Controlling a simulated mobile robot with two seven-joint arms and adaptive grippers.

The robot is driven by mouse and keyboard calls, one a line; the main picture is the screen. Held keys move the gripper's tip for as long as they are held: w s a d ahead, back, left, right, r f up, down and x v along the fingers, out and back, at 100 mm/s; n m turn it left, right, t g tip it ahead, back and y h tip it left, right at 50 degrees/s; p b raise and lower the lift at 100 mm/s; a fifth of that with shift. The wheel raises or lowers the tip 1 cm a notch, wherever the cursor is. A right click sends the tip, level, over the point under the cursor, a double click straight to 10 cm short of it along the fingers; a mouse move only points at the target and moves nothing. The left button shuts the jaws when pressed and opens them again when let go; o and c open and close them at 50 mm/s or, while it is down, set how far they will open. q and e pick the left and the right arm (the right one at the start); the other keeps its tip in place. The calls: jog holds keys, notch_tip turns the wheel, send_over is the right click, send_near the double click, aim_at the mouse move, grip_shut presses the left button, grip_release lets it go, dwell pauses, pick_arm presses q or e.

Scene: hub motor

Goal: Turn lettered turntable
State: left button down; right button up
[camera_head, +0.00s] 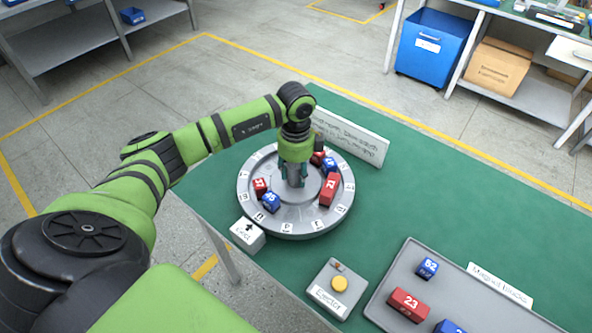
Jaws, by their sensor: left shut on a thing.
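The grey round turntable (300,222) with white letter tiles around its rim sits on the green table. Red and blue numbered blocks stand on it: a red block (260,187) and a blue block (271,202) at the left, a long red block (329,189) at the right, and more partly hidden behind my gripper. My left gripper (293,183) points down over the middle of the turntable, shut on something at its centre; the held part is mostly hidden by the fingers. A white block with an arrow (247,234) stands at the turntable's front left edge. My right gripper is not in view.
An ejector box with a yellow button (339,284) sits in front. A grey tray (395,272) with red and blue blocks lies at the right, beside a label sign (500,285). A white sign (352,140) stands behind the turntable. The right rear table is clear.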

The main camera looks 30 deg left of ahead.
pick_arm(q)
jog(key=c, duration=0.7)
grip_release()
jog(key=shift+a, duration=0.1)
jog(key=shift+o, duration=0.2)
notch_tip(320, 180, up, 12)
jog(key=shift+s+f, duration=0.1)
dwell(0.3)
